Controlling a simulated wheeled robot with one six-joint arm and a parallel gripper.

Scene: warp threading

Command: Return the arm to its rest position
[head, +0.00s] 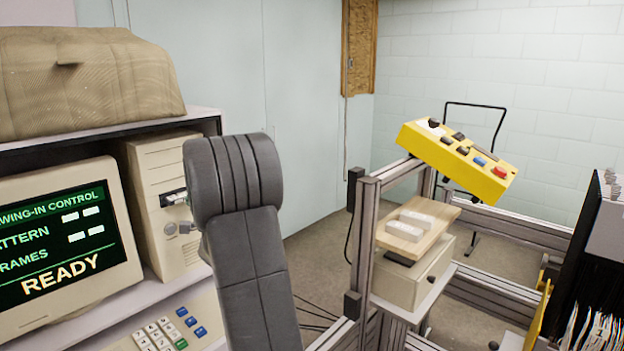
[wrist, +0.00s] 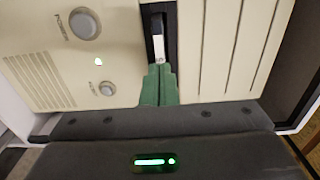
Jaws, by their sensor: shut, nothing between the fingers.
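My gripper (wrist: 159,72) shows in the wrist view as two green fingers, shut together with nothing between them. Its tips are close in front of a dark drive slot (wrist: 153,24) in the beige computer case (wrist: 115,60). A pale piece (wrist: 158,46), perhaps a disk edge, shows in the slot just past the tips; I cannot tell whether they touch it. In the head view my grey arm stands raised in front of the computer case (head: 160,165), and my gripper is hidden behind it.
Left of my arm stand a monitor (head: 62,240) reading READY and a keyboard (head: 160,335). A covered item (head: 85,85) sits on the shelf above. To the right are an aluminium frame (head: 362,240), a yellow button box (head: 455,160) and a wooden board (head: 435,215) with pale blocks.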

